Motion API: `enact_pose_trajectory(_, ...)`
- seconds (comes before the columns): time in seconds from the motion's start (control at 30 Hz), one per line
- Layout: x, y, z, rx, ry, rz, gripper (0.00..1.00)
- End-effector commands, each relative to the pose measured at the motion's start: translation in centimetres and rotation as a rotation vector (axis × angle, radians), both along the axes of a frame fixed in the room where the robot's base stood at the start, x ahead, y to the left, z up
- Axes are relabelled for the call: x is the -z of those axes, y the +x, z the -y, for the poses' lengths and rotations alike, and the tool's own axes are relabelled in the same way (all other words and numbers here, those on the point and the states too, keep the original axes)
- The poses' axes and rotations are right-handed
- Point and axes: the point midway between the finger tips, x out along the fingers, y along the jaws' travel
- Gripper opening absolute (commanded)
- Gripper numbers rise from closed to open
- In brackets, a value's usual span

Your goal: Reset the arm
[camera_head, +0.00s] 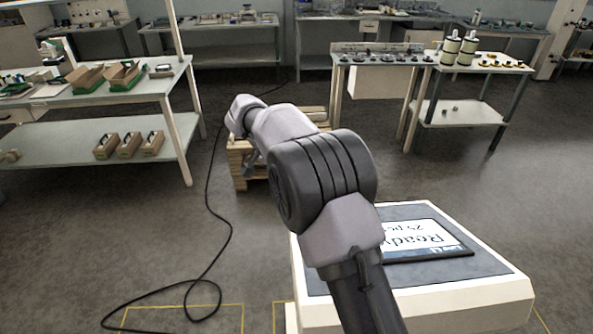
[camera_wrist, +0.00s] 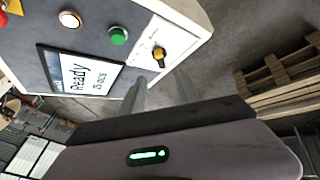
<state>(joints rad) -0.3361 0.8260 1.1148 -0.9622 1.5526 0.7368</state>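In the wrist view, my gripper (camera_wrist: 160,90) is open. Its two grey fingers stand apart, with nothing seen between them. A green light glows on the gripper housing. The fingertips point toward a white console with a dark panel; whether they touch it I cannot tell. In the head view, my arm reaches from the bottom edge up and left, bent at a large dark joint. The gripper is not clearly seen there.
The white console (camera_head: 440,306) has a display (camera_wrist: 78,77) reading "Ready", a green button (camera_wrist: 118,36) and a yellow-black knob (camera_wrist: 160,54). A wooden pallet (camera_head: 240,178) lies beyond the arm. A black cable (camera_head: 209,195) crosses the left floor. Workbenches line the back and left. Right floor is clear.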

Motion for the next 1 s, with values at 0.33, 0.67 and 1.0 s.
enact_pose_trajectory(0.33,-2.9,-0.3,-1.6,0.000,0.000,0.000,0.38)
enact_pose_trajectory(0.67,-2.9,-0.4,-1.5,0.000,0.001,0.001,0.38)
enact_pose_trajectory(1.0,-10.1,-16.2,4.1,-0.228,0.335,0.050,0.38)
